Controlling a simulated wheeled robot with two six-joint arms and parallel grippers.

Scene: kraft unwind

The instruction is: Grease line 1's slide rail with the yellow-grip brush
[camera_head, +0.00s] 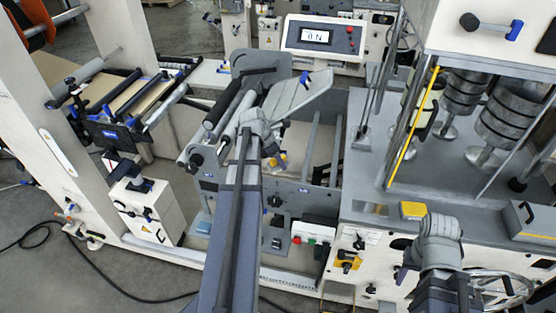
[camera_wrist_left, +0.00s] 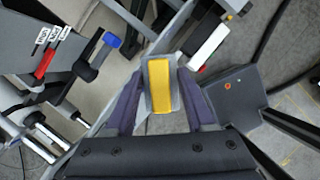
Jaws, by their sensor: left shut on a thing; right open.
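My left gripper (camera_wrist_left: 155,100) is shut on a block with a yellow face and grey edges, which looks like the yellow-grip brush (camera_wrist_left: 160,72). The purple fingers sit on both sides of it; bristles are not visible. In the head view my left arm reaches over the middle machine, and a bit of yellow shows by its wrist (camera_head: 278,160); the fingers there are mostly hidden. Pale upright bars (camera_head: 310,145) stand just right of it; I cannot tell whether one is the slide rail. My right gripper (camera_head: 401,272) is low at the right, open, in front of the cabinet.
A yellow-topped block (camera_head: 413,210) lies on the grey machine deck at the right. A display panel (camera_head: 318,37) stands behind. A yellow upright bar (camera_head: 413,128) and metal rollers (camera_head: 505,115) are at the right. A black cable (camera_head: 110,285) lies on the floor at the left.

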